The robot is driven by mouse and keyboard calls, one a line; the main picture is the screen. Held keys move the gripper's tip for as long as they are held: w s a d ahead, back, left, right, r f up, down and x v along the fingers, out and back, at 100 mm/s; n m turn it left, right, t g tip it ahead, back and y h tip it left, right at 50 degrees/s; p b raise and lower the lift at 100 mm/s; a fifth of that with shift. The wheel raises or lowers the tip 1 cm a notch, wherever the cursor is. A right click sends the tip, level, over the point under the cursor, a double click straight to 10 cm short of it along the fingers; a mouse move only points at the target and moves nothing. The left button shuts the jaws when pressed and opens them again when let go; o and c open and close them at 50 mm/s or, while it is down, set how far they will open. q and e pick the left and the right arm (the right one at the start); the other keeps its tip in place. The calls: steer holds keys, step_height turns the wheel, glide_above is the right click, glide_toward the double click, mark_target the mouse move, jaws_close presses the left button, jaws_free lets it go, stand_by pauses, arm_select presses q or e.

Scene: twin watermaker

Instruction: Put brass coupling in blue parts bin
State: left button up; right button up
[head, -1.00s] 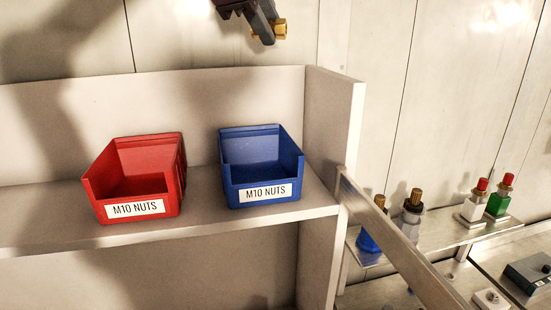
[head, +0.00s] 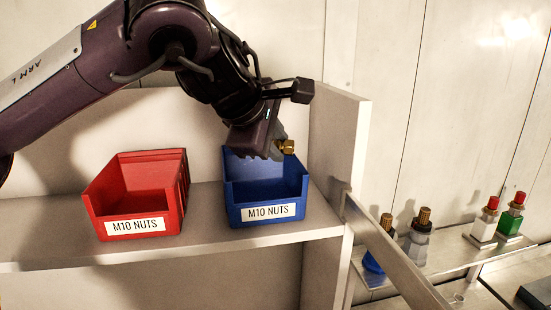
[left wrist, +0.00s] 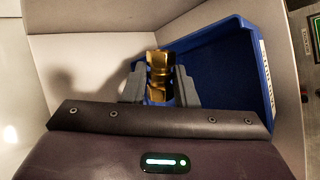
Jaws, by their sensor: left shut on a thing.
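The brass coupling (head: 287,147) is a small gold piece held at the tips of my left gripper (head: 279,149). In the left wrist view the coupling (left wrist: 159,76) sits between the two grey fingers of the left gripper (left wrist: 159,86), which are shut on it. The blue parts bin (head: 268,211), labelled M10 NUTS, stands on the shelf. The gripper is above the bin's back right part in the head view and hides some of its rear rim. In the left wrist view the bin (left wrist: 222,62) lies behind and right of the coupling. My right gripper is not in view.
A red bin (head: 136,226), also labelled M10 NUTS, stands left on the shelf (head: 205,240). A white upright panel (head: 345,150) closes the shelf's right side. A metal rail (head: 395,250) and several bottle-like fittings (head: 419,235) are further right.

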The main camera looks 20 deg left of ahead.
arm_select(q)
steer(key=shift+s+f, duration=0.25)
steer(key=shift+f, duration=0.9)
steer(key=shift+a+f, duration=0.1)
steer(key=shift+f, duration=0.2)
steer(key=shift+w+f, duration=0.1)
steer(key=shift+w, duration=0.05)
steer(key=o, duration=1)
